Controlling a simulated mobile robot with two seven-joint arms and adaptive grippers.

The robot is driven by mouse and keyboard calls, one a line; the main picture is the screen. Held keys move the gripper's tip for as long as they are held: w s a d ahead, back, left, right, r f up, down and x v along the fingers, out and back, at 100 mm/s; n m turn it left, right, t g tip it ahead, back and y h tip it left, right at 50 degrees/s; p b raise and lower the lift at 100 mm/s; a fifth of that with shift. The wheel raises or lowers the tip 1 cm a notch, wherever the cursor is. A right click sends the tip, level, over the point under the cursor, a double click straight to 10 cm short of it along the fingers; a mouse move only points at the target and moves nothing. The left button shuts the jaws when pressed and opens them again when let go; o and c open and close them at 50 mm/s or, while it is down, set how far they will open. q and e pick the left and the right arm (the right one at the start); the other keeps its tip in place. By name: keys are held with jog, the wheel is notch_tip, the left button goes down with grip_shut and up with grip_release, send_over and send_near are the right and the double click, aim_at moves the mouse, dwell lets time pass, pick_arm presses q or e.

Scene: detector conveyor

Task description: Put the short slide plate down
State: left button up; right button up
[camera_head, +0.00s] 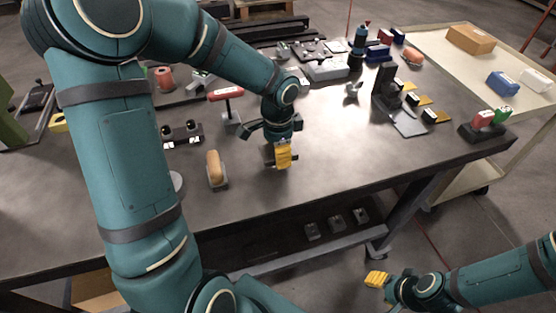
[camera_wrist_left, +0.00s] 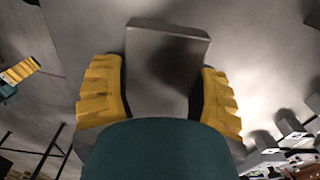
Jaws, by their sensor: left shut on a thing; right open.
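My left gripper (camera_head: 283,156) is over the front middle of the dark workbench (camera_head: 335,165). In the left wrist view its yellow ridged fingers (camera_wrist_left: 158,98) are shut on the short slide plate (camera_wrist_left: 168,45), a plain grey block-like piece. The plate sticks out past the fingertips, and its near part is hidden by the wrist. In the head view the plate is mostly hidden by the gripper, and I cannot tell whether it touches the bench. My right gripper (camera_head: 377,279) is open and empty, off the bench's front edge at the lower right.
A tan-handled item (camera_head: 216,168) and a red-topped tool (camera_head: 226,94) stand left of my left gripper. A black upright fixture (camera_head: 384,88) with yellow-tipped pieces stands to the right. Red and green items (camera_head: 491,118) sit at the right corner. The bench between is clear.

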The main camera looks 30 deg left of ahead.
pick_arm(q)
jog(key=shift+f+b, duration=0.4)
jog(key=shift+f, duration=1.25)
jog(key=shift+f, duration=0.15)
jog(key=o, duration=1.3)
jog(key=shift+r, duration=0.45)
notch_tip(320, 180, up, 11)
jog(key=p, duration=0.2)
jog(key=shift+r+p, duration=0.2)
jog(key=shift+p, duration=0.15)
jog(key=shift+s+f, duration=0.1)
